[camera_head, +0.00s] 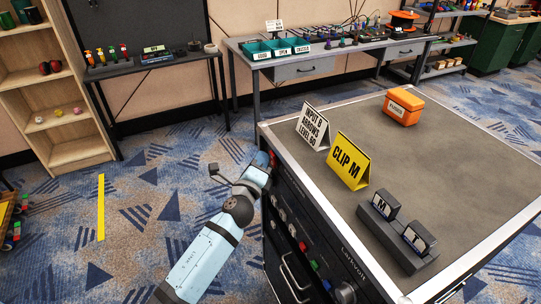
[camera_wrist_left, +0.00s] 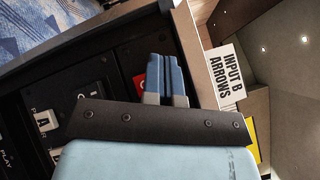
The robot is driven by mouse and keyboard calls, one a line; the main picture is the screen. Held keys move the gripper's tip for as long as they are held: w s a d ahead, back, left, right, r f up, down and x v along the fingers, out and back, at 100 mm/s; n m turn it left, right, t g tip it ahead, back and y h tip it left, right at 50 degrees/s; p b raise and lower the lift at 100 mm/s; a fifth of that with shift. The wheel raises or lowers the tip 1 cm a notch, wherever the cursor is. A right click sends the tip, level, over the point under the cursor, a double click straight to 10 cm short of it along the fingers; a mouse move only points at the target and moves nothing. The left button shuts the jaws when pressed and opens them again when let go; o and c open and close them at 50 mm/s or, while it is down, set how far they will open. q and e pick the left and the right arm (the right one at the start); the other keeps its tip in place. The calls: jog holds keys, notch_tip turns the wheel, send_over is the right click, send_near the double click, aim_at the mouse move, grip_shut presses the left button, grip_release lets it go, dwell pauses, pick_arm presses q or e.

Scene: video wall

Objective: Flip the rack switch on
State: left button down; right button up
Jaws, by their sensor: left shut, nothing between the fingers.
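The dark rack (camera_head: 318,246) stands under the grey table top, its front panel facing left with several buttons and a knob. My left gripper (camera_head: 266,160) is at the far upper end of this panel, beside the top's edge. In the wrist view its blue fingertips (camera_wrist_left: 166,70) are shut together and empty, close in front of the panel (camera_wrist_left: 95,65). A red part (camera_wrist_left: 139,84), perhaps the switch, shows just left of the fingers and is partly hidden by them. I cannot tell its position or whether the fingers touch it. My right gripper is out of view.
On the top stand a white sign (camera_head: 313,126), a yellow CLIP M sign (camera_head: 348,161), an orange box (camera_head: 403,107) and a dark holder (camera_head: 396,238) with M and T blocks. Carpet left of the rack is mostly clear. Shelves and benches line the back.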

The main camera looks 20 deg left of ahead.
pick_arm(q)
jog(key=shift+w+d, duration=0.1)
dwell(0.5)
jog(key=shift+s+a+f, duration=0.2)
jog(key=shift+s+a, duration=0.35)
jog(key=shift+s, duration=0.05)
jog(key=s+a, duration=0.1)
jog(key=s+a+f+b, duration=0.1)
jog(key=s+a, duration=0.1)
jog(key=shift+s+a+f, duration=0.1)
jog(key=shift+s+f, duration=0.15)
jog(key=shift+f, duration=0.05)
dwell(0.5)
